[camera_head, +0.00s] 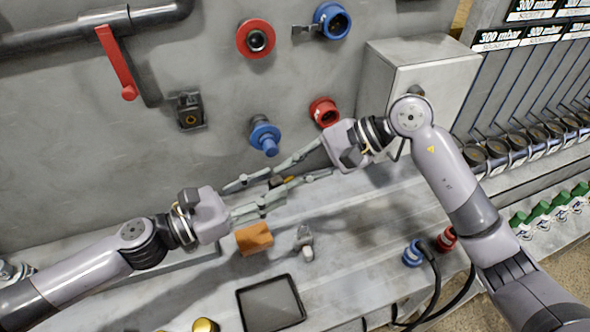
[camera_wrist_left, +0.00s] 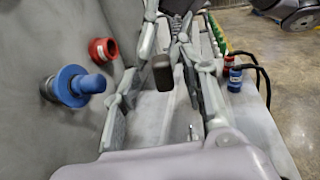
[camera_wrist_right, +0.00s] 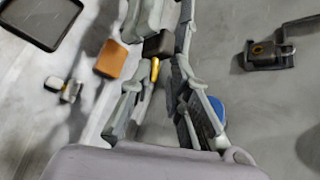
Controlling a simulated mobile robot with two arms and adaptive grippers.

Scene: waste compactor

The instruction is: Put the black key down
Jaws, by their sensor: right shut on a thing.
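The black key (camera_wrist_right: 158,43) shows as a dark block with a yellow part below it, between the fingers of my right gripper (camera_wrist_right: 160,65) in the right wrist view. My right gripper is shut on it. In the left wrist view the dark block (camera_wrist_left: 162,72) lies between the spread fingers of my left gripper (camera_wrist_left: 165,85). My left gripper is open; I cannot tell whether it touches the key. In the head view both grippers' fingers cross above the bench near the wall and mostly hide the key.
On the bench (camera_head: 370,215) are an orange block (camera_head: 254,238), a small grey part (camera_head: 305,240), a black tray (camera_head: 270,303) and a gold object (camera_head: 205,325). Blue (camera_head: 264,137) and red (camera_head: 324,111) connectors stick out of the wall close to the grippers. The bench right of the tray is largely clear.

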